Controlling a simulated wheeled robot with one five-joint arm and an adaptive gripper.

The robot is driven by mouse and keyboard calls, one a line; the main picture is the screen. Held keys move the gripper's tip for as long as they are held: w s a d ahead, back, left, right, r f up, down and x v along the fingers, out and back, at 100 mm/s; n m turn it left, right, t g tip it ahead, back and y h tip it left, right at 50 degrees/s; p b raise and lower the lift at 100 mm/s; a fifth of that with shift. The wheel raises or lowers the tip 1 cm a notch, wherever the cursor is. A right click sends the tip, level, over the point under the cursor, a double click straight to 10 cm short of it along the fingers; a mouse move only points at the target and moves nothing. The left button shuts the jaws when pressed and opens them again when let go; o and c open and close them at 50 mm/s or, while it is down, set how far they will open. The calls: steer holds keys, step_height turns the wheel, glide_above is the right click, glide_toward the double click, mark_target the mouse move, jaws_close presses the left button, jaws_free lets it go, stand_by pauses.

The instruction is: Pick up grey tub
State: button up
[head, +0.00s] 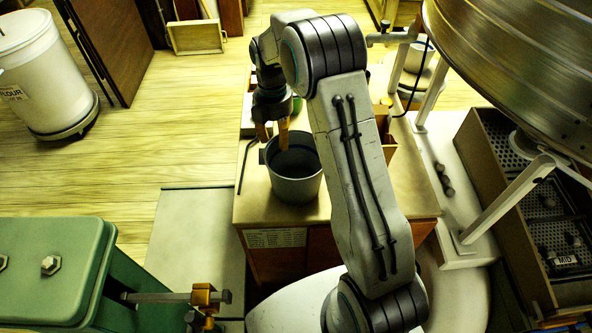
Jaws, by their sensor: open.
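The grey tub (295,186) stands upright on a small wooden-topped bench (252,207), its open dark mouth facing up. My gripper (274,140) points down at the tub's back left rim, with orange-yellow fingers apart. One finger appears over the tub's mouth and the other appears just outside or behind the rim. I cannot tell whether either finger touches the tub. My arm crosses in front of the bench's right part and hides some of it.
A thin dark bent rod (245,163) lies left of the tub. A green machine (50,270) stands at lower left, a white flour bin (38,80) at upper left. A large metal drum (520,50) and sieve box (545,215) are at right.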

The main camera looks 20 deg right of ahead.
mark_target(278, 151)
steer(key=shift+s+f+p, duration=0.15)
steer(key=shift+f+p, duration=0.6)
steer(key=shift+f, duration=0.6)
steer(key=shift+s+f+p, duration=0.1)
steer(key=shift+f+p, duration=0.6)
steer(key=shift+f, duration=0.6)
jaws_close()
